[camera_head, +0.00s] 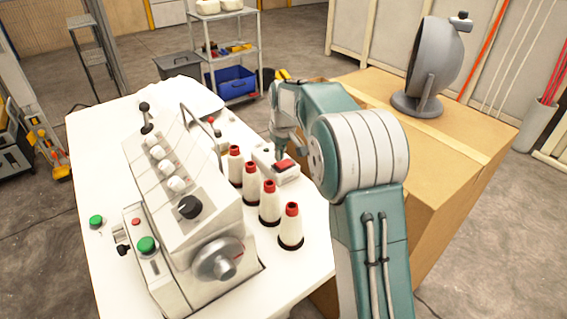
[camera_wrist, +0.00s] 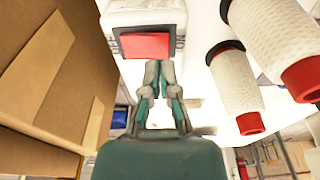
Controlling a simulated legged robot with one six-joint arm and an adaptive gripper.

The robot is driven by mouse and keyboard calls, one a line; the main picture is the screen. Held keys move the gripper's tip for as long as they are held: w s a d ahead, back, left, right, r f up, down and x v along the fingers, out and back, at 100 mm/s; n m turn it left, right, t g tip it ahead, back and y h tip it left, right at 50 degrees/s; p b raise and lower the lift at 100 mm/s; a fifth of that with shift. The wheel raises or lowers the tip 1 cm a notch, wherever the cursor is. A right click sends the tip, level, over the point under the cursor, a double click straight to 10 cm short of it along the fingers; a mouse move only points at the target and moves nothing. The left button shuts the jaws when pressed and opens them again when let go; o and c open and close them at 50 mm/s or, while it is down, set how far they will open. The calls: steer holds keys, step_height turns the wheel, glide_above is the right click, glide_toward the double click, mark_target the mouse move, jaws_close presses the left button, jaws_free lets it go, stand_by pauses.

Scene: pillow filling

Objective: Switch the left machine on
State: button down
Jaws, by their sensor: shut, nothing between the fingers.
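The white machine (camera_head: 185,225) stands on the left of the table, with knobs on its sloped face and a grey handwheel. A green button (camera_head: 146,244) and a small red one (camera_head: 136,222) sit at its lower left. Another green button (camera_head: 96,221) is on the tabletop. A small white box with a red switch (camera_head: 284,165) stands right of the machine; the switch shows in the wrist view (camera_wrist: 145,46). My gripper (camera_wrist: 159,68) is shut and empty, its fingertips close to the red switch. I cannot tell whether they touch it.
Several white thread cones (camera_head: 269,203) with red tops stand between the machine and my arm; two show in the wrist view (camera_wrist: 236,88). A cardboard box (camera_head: 440,150) with a grey round device (camera_head: 436,60) is on the right. A shelf cart (camera_head: 228,50) stands behind.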

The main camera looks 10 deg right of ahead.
mark_target(280, 165)
steer(key=shift+f, duration=1.05)
stand_by(0.5)
steer(key=shift+r, duration=3.55)
